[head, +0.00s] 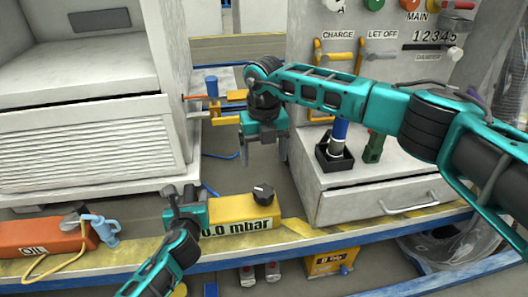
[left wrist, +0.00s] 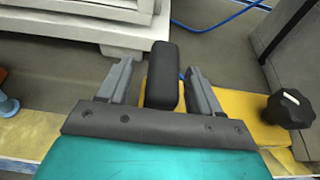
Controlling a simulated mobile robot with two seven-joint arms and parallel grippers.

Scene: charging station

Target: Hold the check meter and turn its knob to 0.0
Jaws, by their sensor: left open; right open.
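The yellow check meter (head: 240,208) stands on the front ledge; its front label reads "0.0 mbar", with its left end partly covered by my left arm. Its black knob (head: 263,193) is on top at the right and also shows in the left wrist view (left wrist: 290,108). My left gripper (head: 181,193) is open at the meter's left end. In the left wrist view a black upright grip (left wrist: 162,75) stands between its two fingers, with gaps beside it. My right gripper (head: 264,153) is open and empty, pointing down above and behind the knob, apart from it.
A grey drawer cabinet (head: 380,190) stands right, carrying a black holder (head: 334,158). A grey louvered unit (head: 85,150) is back left. A blue cable crosses the floor.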

